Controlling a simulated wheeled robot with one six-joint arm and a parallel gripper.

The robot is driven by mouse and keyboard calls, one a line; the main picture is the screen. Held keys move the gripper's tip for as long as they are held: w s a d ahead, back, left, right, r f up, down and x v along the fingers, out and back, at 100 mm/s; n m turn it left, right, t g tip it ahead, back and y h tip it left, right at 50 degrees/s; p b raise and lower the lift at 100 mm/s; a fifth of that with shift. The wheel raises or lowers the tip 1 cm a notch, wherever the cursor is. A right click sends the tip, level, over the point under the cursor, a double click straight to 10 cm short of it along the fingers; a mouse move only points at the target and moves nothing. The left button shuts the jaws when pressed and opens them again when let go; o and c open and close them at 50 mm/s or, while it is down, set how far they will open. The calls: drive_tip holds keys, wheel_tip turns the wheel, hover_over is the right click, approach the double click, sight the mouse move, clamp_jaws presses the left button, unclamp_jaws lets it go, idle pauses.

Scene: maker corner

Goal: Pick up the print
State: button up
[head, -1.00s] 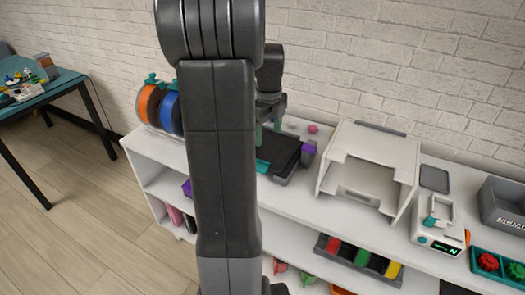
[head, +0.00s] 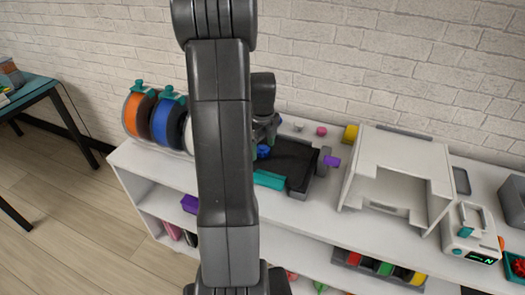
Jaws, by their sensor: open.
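A small blue object (head: 263,151), which looks like the print, sits at the back left of a dark flat bed (head: 293,163) on the white shelf top. It is partly hidden by my arm. My gripper (head: 268,131) points down close above the blue object, at the back of the bed. The fingers are apart, and I see nothing held between them. My arm hides part of the gripper's left side, and I cannot tell whether a finger touches the blue object.
A teal strip (head: 268,180) runs along the bed's front. A purple piece (head: 332,162) stands right of the bed, near a white box-like housing (head: 398,180). Filament spools (head: 168,125) stand at the left. A brick wall (head: 400,70) rises behind.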

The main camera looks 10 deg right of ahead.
drive_tip(key=c, duration=1.1)
drive_tip(key=shift+o, duration=0.2)
